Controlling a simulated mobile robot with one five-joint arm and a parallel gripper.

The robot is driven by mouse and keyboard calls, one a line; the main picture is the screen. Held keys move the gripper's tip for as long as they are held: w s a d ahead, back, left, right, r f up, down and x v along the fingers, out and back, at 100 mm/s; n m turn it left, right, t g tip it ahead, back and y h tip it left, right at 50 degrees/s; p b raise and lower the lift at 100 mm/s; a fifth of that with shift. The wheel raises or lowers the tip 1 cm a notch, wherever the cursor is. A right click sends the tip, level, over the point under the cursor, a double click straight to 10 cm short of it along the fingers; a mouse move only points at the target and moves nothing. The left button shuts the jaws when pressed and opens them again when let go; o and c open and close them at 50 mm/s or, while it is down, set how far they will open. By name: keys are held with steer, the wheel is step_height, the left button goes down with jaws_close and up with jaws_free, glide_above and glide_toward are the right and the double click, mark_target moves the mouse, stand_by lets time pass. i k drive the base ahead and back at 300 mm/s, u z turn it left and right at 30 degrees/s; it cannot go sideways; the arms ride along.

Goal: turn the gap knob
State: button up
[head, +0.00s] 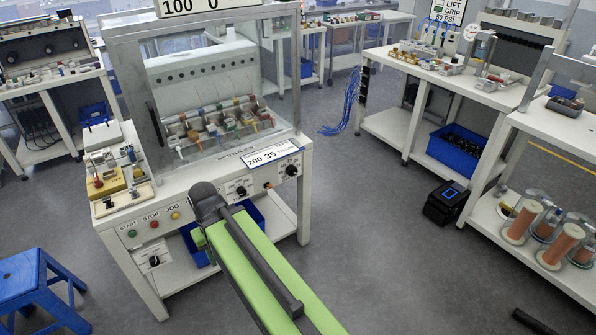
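A white machine (170,205) with a clear-fronted hood stands left of centre. Its sloping front panel carries several dark round knobs. One knob (292,170) is at the panel's right end, another (241,191) is left of it, and a third (154,261) is low on the left. Their lettering is too small to read, so I cannot tell which is the gap knob. My green arm reaches from the bottom edge towards the panel, and its dark joint covers part of the panel's middle. I cannot make out my gripper's fingers.
A blue stool (35,285) stands at the lower left. A bench with copper spools (563,246) is at the right, with a black box (446,203) on the floor beside it. The grey floor between machine and right benches is mostly clear.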

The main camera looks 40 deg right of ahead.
mark_target(292, 170)
steer(key=i, duration=0.9)
steer(key=u, duration=0.05)
